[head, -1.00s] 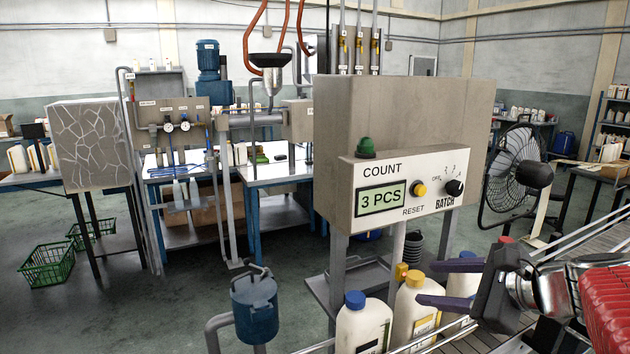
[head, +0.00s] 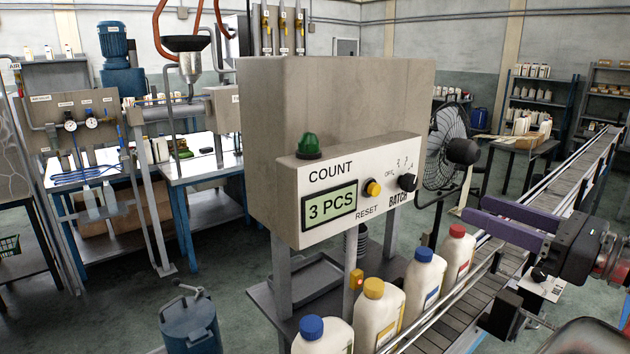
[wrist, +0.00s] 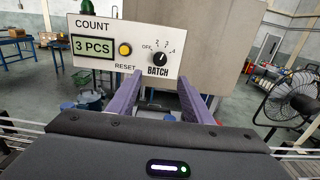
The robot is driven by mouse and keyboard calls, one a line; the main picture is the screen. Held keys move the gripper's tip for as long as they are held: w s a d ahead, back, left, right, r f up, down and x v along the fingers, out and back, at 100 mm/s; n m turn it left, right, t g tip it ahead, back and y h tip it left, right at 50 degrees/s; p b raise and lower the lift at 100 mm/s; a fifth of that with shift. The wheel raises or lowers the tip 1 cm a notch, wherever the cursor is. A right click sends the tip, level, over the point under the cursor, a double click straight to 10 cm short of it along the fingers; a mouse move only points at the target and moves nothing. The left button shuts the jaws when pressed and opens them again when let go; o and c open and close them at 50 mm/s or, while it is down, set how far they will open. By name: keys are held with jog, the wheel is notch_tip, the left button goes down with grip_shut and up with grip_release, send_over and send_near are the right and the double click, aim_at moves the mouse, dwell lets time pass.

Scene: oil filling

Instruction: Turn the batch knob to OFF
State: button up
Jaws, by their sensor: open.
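The black batch knob (head: 407,182) is on the right side of the white count panel (head: 350,190), with OFF at its left and numbers above it. In the wrist view the knob (wrist: 159,59) has a light mark that seems to point upward to the right, away from OFF; the exact setting is too small to read. My gripper (head: 475,211) is open and empty, with purple fingers pointing toward the panel from the right, apart from the knob. In the wrist view the knob lies just beyond and above the gap between the fingertips (wrist: 161,80).
A yellow reset button (head: 373,188) sits left of the knob, beside the display reading 3 PCS (head: 331,206). Several white bottles (head: 376,306) stand on the conveyor (head: 440,328) below. A black fan (head: 447,147) stands behind to the right.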

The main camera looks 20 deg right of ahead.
aim_at(413, 186)
jog(key=shift+w+a, duration=0.1)
jog(key=shift+w, duration=0.1)
jog(key=shift+x, duration=6.65)
jog(key=shift+c, duration=0.3)
